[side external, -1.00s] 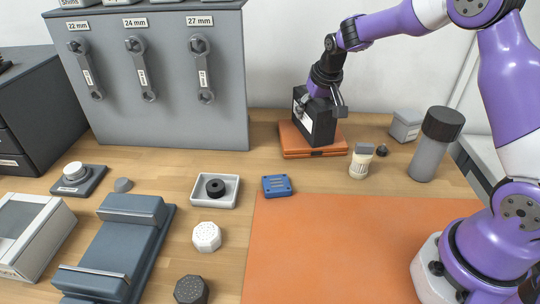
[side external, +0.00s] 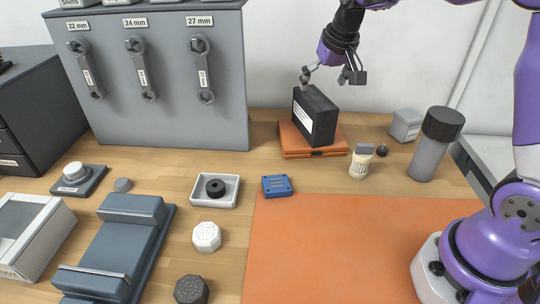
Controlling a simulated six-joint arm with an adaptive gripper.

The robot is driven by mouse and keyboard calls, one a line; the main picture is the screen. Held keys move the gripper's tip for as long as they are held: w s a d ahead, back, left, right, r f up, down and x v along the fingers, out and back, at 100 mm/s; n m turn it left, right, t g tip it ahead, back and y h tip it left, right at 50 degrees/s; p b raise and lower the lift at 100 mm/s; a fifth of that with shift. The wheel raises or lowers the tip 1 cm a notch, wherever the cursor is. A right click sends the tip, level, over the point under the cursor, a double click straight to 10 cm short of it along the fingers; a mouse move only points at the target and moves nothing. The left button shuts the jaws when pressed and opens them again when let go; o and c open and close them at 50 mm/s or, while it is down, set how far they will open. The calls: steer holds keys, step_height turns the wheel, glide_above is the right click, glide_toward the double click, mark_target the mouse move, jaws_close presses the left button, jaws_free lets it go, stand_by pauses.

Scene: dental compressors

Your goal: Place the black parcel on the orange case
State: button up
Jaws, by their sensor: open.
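The black parcel (side external: 322,118) is a black box with a white label on its left face. It stands upright on the orange case (side external: 316,153), which lies flat on the wooden table near the back wall. My gripper (side external: 333,82) is just above the parcel, open and empty, with its fingers apart. It looks clear of the parcel's top.
Right of the case are a small cream filter (side external: 361,162), a grey box (side external: 406,125) and a tall grey cylinder with a black lid (side external: 436,145). A blue block (side external: 277,186) and a white tray (side external: 208,204) lie in front. The orange mat (side external: 350,250) is clear.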

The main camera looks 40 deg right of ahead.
steer(key=s+r, duration=0.1)
steer(key=s+a+r, duration=0.1)
steer(key=s+r, duration=0.1)
steer(key=r, duration=0.1)
steer(key=shift+a, duration=0.4)
steer(key=s+a+f+n+y, duration=0.1)
steer(key=s+a, duration=0.3)
steer(key=s, duration=0.4)
steer(key=s+a+n+t, duration=0.1)
steer(key=s+a+n, duration=0.2)
steer(key=s, duration=0.5)
steer(key=shift+s+a+f+t+y, duration=0.3)
steer(key=shift+a+f+y, duration=0.05)
steer(key=shift+a+y, duration=0.05)
